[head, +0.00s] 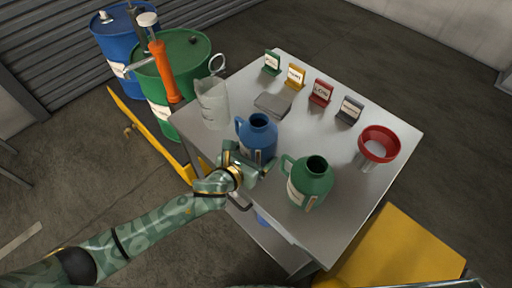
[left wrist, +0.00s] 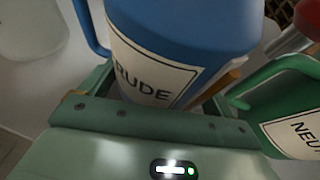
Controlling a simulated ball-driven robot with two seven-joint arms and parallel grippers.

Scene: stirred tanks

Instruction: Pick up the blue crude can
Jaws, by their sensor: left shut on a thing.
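The blue crude can (head: 257,136) stands upright at the front of the grey table (head: 375,195), with its handle to the left. In the left wrist view the blue can (left wrist: 185,40) fills the upper middle, with "RUDE" legible on its white label. My left gripper (head: 247,166) is shut on the can's lower body from the front. In the left wrist view its jaws (left wrist: 160,95) lie on either side of the can. I cannot tell whether the can's base touches the table. My right gripper is not in view.
A green can (head: 312,182) stands close right of the blue can. A clear jug (head: 212,105) stands to its left. A red funnel (head: 379,143), several small label stands (head: 321,93) and a grey slab (head: 272,104) are farther back. Drums (head: 180,60) stand left of the table.

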